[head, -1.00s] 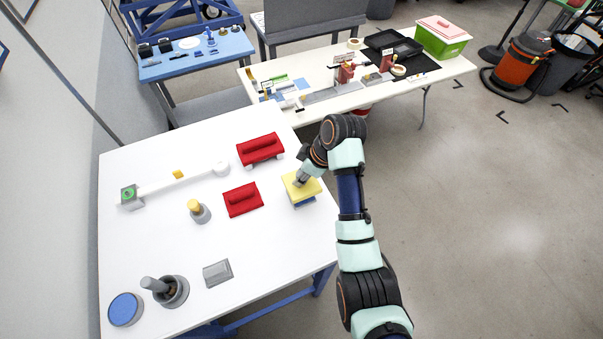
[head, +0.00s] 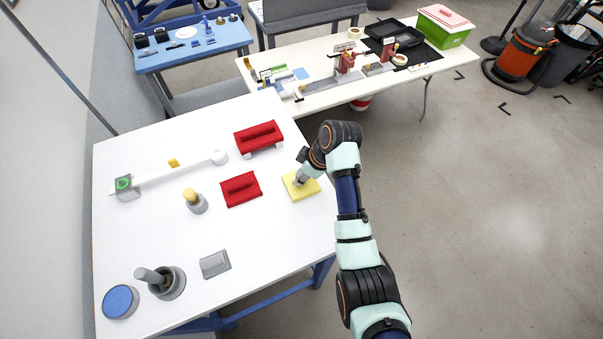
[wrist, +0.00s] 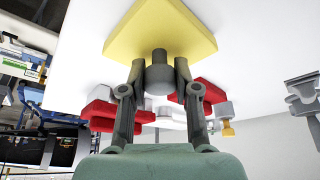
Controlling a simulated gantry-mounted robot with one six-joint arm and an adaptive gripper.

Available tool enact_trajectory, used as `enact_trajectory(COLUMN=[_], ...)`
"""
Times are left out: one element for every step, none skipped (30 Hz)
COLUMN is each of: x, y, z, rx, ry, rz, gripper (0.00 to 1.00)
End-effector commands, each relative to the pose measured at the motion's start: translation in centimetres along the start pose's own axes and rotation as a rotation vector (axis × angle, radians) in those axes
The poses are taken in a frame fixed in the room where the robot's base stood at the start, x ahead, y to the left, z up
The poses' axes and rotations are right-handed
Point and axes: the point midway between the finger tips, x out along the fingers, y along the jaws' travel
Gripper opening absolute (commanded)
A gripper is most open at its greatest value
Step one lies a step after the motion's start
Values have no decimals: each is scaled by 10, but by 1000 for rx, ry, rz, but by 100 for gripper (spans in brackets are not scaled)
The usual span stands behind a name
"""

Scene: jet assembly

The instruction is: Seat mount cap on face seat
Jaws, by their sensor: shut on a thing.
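The mount cap appears to be the yellow square plate (head: 306,191) with a grey round knob (wrist: 160,80). It is at the right edge of the white table in the head view. It also fills the top of the wrist view (wrist: 160,28). My gripper (head: 299,182) comes from above, and its two fingers are shut on the knob, one on each side, in the wrist view. The face seat cannot be made out; whatever lies under the plate is hidden.
Two red blocks (head: 258,137) (head: 241,188) lie left of the plate. A white bar (head: 170,176), a grey post with a yellow top (head: 195,201), a grey block (head: 215,263), a grey cup (head: 171,282) and a blue disc (head: 121,301) stand farther off. The table (head: 262,225) is clear between them.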

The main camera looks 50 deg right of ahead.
Motion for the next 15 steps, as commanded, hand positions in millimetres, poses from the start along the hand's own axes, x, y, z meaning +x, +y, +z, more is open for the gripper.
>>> enact_trajectory(x=[0,0,0,0,0,0,0,0,1,1,2,2,2,3,3], y=[0,0,0,0,0,0,0,0,0,0,0,0,0,0,0], z=[0,0,0,0,0,0,0,0,0,0,1,1,1,1,1], rx=[0,0,0,0,0,0,0,0,0,0,0,0,0,0,0], ry=[0,0,0,0,0,0,0,0,0,0,0,0,0,0,0], rz=[0,0,0,0,0,0,0,0,0,0,0,0,0,0,0], gripper=[0,0,0,0,0,0,0,0,0,0,0,0,0,0,0])
